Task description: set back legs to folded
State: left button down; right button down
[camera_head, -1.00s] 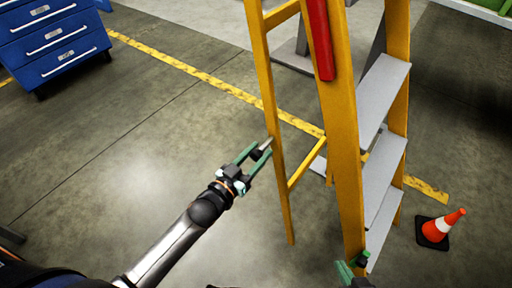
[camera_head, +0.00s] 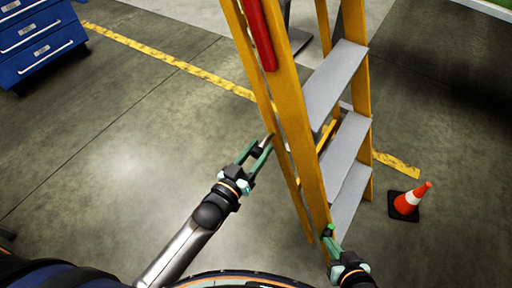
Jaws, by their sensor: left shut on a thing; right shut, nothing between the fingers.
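A yellow stepladder (camera_head: 300,130) with grey steps (camera_head: 345,135) stands upright in the head view. Its yellow back legs (camera_head: 288,178) lie close along the left side of the front rails, with only a narrow gap visible. The far back leg is mostly hidden behind the steps. My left gripper (camera_head: 264,145) is shut on the near back leg at about mid-height. My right gripper (camera_head: 328,236) is shut and empty beside the foot of the near front rail. Whether it touches the rail is unclear.
An orange and white cone (camera_head: 410,202) stands on the floor right of the ladder. A blue drawer cabinet (camera_head: 40,45) is at the upper left. A red part (camera_head: 260,35) is on the ladder's near rail. The floor to the left is clear.

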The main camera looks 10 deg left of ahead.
pick_arm(q)
jog(key=shift+s+d+r, duration=0.2)
jog(key=shift+d+r, duration=0.2)
jog(key=shift+d, duration=0.25)
jog(key=c, duration=0.8)
grip_release()
jog(key=shift+c, duration=0.2)
jog(key=o, duration=0.4)
jog(key=shift+d, duration=0.1)
jog(key=shift+f, duration=0.1)
